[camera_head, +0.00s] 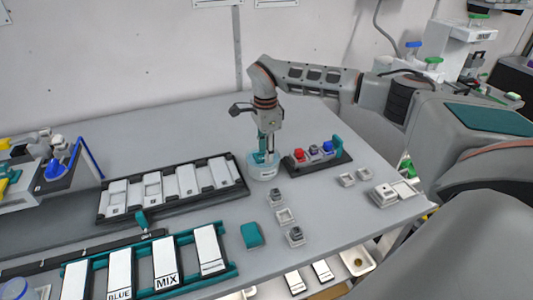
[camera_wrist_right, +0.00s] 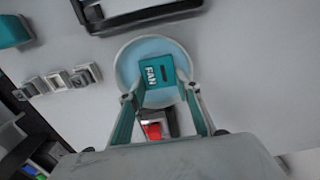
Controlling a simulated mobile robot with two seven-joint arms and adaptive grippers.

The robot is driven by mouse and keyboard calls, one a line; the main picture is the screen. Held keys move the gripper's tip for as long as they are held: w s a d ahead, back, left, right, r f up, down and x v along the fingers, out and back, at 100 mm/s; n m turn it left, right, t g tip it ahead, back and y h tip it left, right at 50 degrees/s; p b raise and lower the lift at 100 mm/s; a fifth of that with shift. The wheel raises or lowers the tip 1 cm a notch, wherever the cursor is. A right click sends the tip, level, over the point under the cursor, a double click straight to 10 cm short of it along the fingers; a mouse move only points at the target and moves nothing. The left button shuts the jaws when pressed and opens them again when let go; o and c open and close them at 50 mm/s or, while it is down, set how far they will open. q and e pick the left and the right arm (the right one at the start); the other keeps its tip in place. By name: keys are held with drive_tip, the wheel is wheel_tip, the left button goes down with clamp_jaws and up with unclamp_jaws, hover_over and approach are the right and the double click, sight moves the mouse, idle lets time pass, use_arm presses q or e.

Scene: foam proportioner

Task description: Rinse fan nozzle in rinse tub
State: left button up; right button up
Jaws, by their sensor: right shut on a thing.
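The fan nozzle (camera_wrist_right: 158,73), a teal block marked FAN, is held between the fingers of my right gripper (camera_wrist_right: 160,88). The rinse tub (camera_wrist_right: 124,62) is a round pale tub with light blue inside. In the wrist view the nozzle lies over the tub's opening; I cannot tell how deep it is. My left gripper is not in view.
A dark rack (camera_head: 315,161) with red and blue nozzles stands just right of the tub. A black tray (camera_head: 172,189) of white panels lies left, and a teal rack (camera_head: 150,268) in front. A teal block (camera_head: 252,235) and small pale holders (camera_head: 285,216) sit nearby. The back table is clear.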

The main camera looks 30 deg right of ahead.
drive_tip(key=shift+s, duration=0.15)
idle(0.5)
drive_tip(key=shift+s, duration=0.2)
idle(0.4)
wheel_tip(320, 180, up, 9)
idle(0.8)
drive_tip(key=shift+a, duration=0.15)
idle(0.3)
